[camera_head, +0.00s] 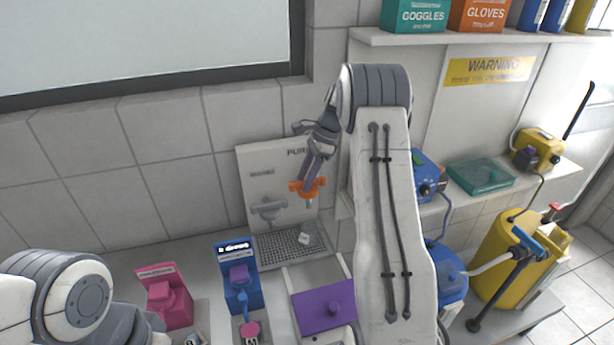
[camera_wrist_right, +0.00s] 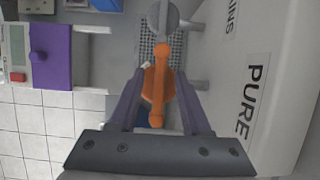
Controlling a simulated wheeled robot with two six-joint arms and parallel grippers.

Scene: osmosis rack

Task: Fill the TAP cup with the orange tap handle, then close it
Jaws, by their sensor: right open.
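The orange tap handle (camera_head: 307,187) is on the right tap of the white panel marked PURE. My right gripper (camera_head: 314,172) is at it, open. In the right wrist view, the orange handle (camera_wrist_right: 157,88) lies between the two spread fingers of the right gripper (camera_wrist_right: 158,82), with a gap visible on its sides. A small white cup (camera_head: 305,238) stands on the grey drip grate below the orange tap; its label is too small to read. Whether water flows cannot be told.
A grey tap (camera_head: 268,210) is left of the orange one, above the grate (camera_head: 272,245). Pink (camera_head: 168,302) and blue (camera_head: 238,280) dispensers and a purple-lidded box (camera_head: 324,308) stand in front. A shelf (camera_head: 440,38) is overhead at right.

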